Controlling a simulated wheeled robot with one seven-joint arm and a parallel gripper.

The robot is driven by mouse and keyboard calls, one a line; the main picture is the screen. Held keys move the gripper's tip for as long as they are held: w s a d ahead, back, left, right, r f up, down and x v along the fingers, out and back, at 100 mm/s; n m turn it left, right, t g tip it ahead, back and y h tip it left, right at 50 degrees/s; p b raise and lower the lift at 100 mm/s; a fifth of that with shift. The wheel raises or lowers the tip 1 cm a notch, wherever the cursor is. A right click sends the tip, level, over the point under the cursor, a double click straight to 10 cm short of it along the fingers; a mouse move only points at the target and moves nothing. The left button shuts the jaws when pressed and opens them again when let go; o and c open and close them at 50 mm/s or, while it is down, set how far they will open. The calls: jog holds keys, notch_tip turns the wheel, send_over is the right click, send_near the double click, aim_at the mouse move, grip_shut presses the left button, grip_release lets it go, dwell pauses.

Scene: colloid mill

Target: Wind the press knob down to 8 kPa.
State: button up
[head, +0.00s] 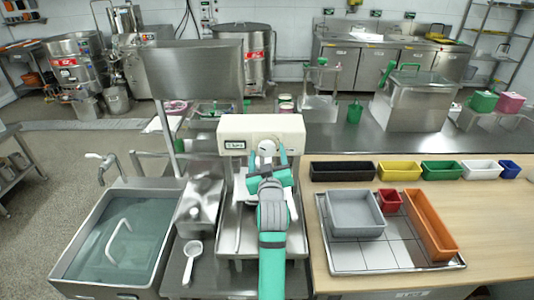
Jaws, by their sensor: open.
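The press is a cream-coloured housing (290,127) standing on a steel frame in the middle of the head view. A small display (233,145) is on its front left; its reading is too small to make out. My teal and grey arm reaches up from the bottom to the housing's front. My gripper (267,151) is at the front face, right of the display, with its jaws open. The press knob cannot be made out clearly; my gripper and wrist cover that part of the front. I cannot tell whether the jaws touch the knob.
At the right, a wooden table holds a steel tray (392,261) with a grey bin (354,214) and an orange bin (430,222). Several coloured bins line its back edge.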

jog(key=shift+w, duration=0.5)
jog(key=c, duration=1)
jog(key=shift+w, duration=0.1)
jog(key=shift+c, duration=0.2)
jog(key=shift+a+m, duration=0.1)
jog(key=shift+m, duration=0.2)
jog(key=m, duration=0.4)
jog(key=shift+m, duration=0.3)
jog(key=m, duration=0.3)
jog(key=shift+f+m, duration=0.1)
jog(key=shift+m, duration=1)
jog(key=shift+h, duration=0.3)
